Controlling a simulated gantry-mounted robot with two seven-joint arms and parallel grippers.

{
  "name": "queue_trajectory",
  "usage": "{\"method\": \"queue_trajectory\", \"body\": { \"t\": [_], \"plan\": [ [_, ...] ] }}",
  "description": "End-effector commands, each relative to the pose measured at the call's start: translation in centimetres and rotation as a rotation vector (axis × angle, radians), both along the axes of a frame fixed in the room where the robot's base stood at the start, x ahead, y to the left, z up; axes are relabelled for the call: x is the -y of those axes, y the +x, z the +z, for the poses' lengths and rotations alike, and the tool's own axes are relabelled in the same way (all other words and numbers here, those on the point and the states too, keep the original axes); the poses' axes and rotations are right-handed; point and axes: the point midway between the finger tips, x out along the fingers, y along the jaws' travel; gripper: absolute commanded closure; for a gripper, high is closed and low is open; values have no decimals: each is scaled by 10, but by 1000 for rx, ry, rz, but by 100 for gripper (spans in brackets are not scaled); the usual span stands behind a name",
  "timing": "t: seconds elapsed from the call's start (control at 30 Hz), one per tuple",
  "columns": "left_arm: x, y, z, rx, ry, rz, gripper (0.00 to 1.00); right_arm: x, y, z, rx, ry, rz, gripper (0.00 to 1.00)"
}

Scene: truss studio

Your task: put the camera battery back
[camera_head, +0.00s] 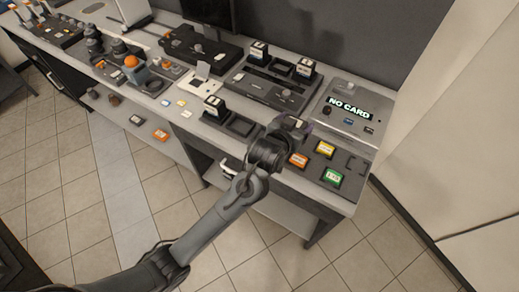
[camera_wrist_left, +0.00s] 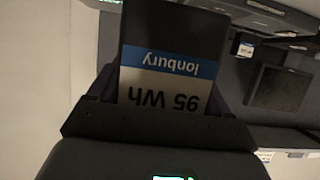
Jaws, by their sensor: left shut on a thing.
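My left gripper (camera_head: 286,127) is over the bench, left of the coloured cards, and is shut on a camera battery (camera_wrist_left: 170,62). In the left wrist view the battery is dark, with a white label and a blue band; the text "Ionbury" and "95 Wh" appears upside down. In the head view the gripper and arm mostly hide it. Similar batteries stand upright: one (camera_head: 215,106) at the left of a black tray (camera_head: 241,125) whose right bay looks empty, and two, (camera_head: 258,52) and (camera_head: 305,69), on a dark charger-like unit (camera_head: 266,89). My right gripper is not in view.
An orange-topped device (camera_head: 132,66) and a monitor (camera_head: 208,12) are further left. A grey wall closes the back.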

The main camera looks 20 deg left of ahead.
Motion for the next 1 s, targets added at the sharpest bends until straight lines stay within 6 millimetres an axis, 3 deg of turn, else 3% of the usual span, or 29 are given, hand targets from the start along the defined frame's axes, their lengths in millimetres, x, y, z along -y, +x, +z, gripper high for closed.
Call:
{"method": "queue_trajectory", "body": {
  "t": [0.17,0.7,1.0],
  "plan": [
    [1,0,-16,5,0,-7,84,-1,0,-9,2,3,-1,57],
    [-82,39,-72,5,1,-7,84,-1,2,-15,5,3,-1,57],
    [-97,46,-82,5,0,-10,84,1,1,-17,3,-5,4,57]
  ]
}}
